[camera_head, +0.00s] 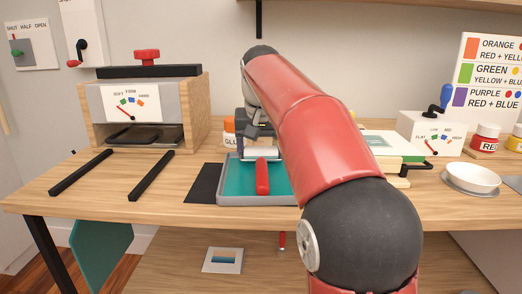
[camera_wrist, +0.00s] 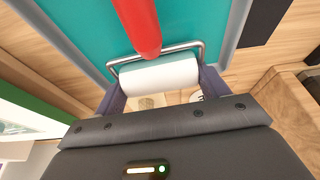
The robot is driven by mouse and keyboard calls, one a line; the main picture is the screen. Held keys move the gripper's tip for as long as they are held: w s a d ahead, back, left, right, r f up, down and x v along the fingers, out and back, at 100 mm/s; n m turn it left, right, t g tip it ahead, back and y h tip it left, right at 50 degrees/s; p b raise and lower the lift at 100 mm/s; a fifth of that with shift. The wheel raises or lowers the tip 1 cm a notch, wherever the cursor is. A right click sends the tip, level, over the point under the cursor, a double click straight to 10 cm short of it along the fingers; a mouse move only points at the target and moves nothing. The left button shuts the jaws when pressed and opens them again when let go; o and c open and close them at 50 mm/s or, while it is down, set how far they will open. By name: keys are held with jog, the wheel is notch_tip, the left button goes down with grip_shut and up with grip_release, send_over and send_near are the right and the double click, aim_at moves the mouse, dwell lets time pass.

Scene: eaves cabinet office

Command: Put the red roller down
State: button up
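The red roller has a red handle (camera_head: 262,177) and a white cylinder in a wire frame, which also shows in the wrist view (camera_wrist: 160,76). It is over the teal tray (camera_head: 232,178); I cannot tell whether it touches the tray. My gripper (camera_head: 260,142) is above the tray's far part, with its fingers at the two ends of the roller's frame. In the wrist view my gripper (camera_wrist: 163,90) appears shut on the roller across its width, with the red handle pointing away. My arm hides the tray's right side.
A wooden press-like box (camera_head: 150,110) stands at the left, with two black rails (camera_head: 150,176) before it. A dark mat (camera_head: 204,184) lies left of the tray. At the right are a white bowl (camera_head: 472,178), paint jars and a dial box (camera_head: 428,134).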

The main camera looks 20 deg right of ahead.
aim_at(262, 157)
jog(key=o, duration=0.4)
jog(key=p+v, duration=0.3)
jog(key=v, duration=0.9)
jog(key=shift+r+p, duration=0.2)
jog(key=shift+p, duration=0.2)
